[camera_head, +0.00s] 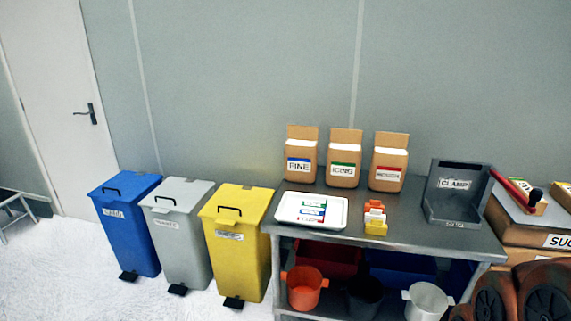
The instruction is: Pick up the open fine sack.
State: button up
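Three brown paper sacks stand upright in a row at the back of the grey table (400,232). The fine sack (300,153) is the left one. It has a white label reading FINE with a blue stripe, and its top flap is up with white showing below the flap. The icing sack (344,158) with a green stripe is in the middle. A third sack (388,162) with a red stripe is on the right. My gripper is not in view.
A white tray (337,225) with labelled cards and orange-yellow clips (374,218) lie in front of the sacks. A grey CLAMP fixture (457,195) is at the right. Blue, grey and yellow bins (236,245) stand left of the table. Pots and red and blue crates are on the lower shelf.

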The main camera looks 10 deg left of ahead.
aim_at(301, 155)
jog(key=u, duration=0.8)
jog(key=i, duration=0.8)
jog(key=u, duration=1.3)
jog(key=i, duration=1.4)
jog(key=z, duration=0.4)
jog(key=i, duration=1.3)
jog(key=z, duration=1.1)
jog(key=i, duration=0.3)
jog(key=z, duration=0.2)
